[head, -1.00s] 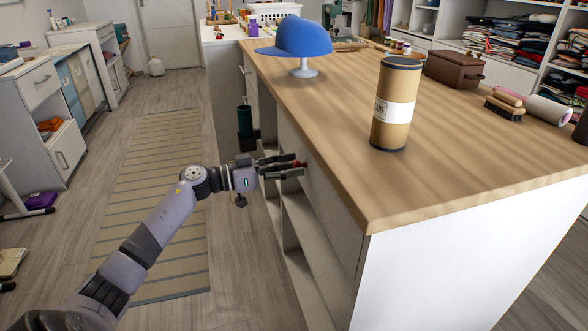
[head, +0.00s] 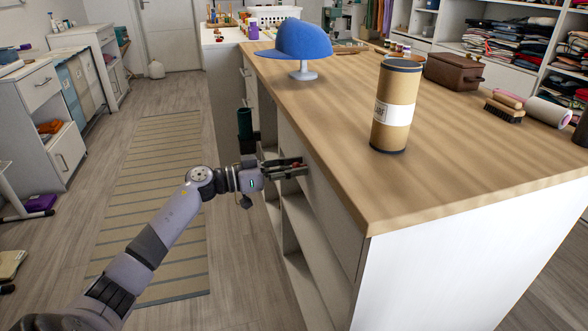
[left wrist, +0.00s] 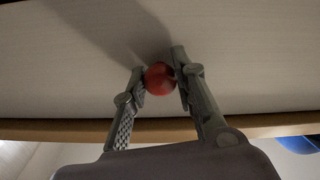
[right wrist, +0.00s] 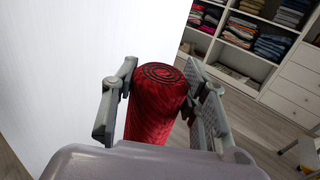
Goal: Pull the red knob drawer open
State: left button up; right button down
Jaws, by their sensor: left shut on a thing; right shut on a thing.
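The red knob (left wrist: 160,79) sits on the pale drawer front (left wrist: 60,60), under the wooden counter edge. My left gripper (head: 304,166) is shut on the knob, with one finger on each side of it in the left wrist view. In the head view the fingers hide most of the knob. The drawer front (head: 325,190) looks flush with the side of the counter. My right gripper (right wrist: 161,70) is shut around a red rolled item (right wrist: 152,112) with a dark spiral end. It shows only in the right wrist view.
On the wooden countertop (head: 300,110) stand a blue cap (head: 302,40) on a stand, a cardboard tube (head: 396,105) and a brown box (head: 455,70). A dark green cylinder (head: 245,124) is beside the counter. Open cubbies lie below the drawer. A striped rug (head: 160,200) covers the aisle floor.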

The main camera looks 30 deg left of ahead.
pick_arm(q)
grip_shut()
jog(key=shift+a, duration=0.1)
pick_arm(e)
jog(key=shift+r, duration=0.1)
